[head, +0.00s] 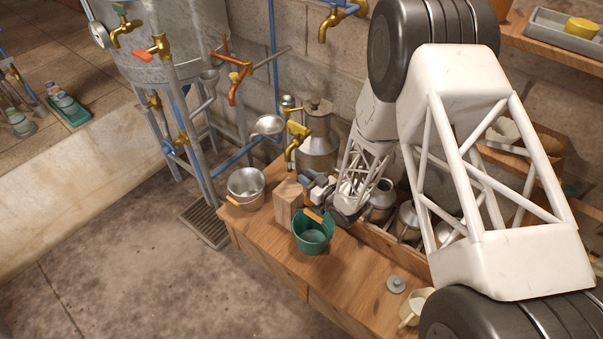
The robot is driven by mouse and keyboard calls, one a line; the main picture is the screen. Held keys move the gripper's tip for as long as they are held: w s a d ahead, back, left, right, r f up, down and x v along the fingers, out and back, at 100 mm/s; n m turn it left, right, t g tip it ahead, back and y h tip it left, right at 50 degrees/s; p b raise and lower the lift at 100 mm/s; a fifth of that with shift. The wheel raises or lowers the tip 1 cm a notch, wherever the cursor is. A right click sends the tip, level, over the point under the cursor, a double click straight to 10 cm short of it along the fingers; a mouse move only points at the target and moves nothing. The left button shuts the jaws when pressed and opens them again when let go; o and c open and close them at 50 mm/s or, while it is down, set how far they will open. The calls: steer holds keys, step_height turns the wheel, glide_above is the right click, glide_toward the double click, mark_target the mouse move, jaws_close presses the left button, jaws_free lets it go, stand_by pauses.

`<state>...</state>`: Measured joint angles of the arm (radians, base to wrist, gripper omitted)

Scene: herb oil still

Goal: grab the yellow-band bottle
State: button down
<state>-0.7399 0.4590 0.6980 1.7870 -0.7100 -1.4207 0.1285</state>
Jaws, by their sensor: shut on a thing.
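My gripper (317,185) is at the end of my white arm, low over the wooden bench, between a wooden block and metal cans. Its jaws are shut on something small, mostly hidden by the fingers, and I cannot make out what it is. I cannot pick out a bottle with a yellow band. A large metal can (318,145) stands behind the gripper. Smaller metal cans (381,205) stand to its right, partly hidden by my arm; no band shows clearly on them.
A wooden block (288,203) stands just left of the gripper. A green bucket (313,238) is in front of it, and a metal bucket (246,187) farther left. Brass taps (296,132) and pipes stand behind. A grey lid (396,284) lies on the bench (350,275), whose front middle is clear.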

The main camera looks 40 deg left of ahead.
steer(key=d, duration=0.6)
steer(key=shift+s+d, duration=0.15)
steer(key=shift+s, duration=0.3)
steer(key=shift+d, duration=0.15)
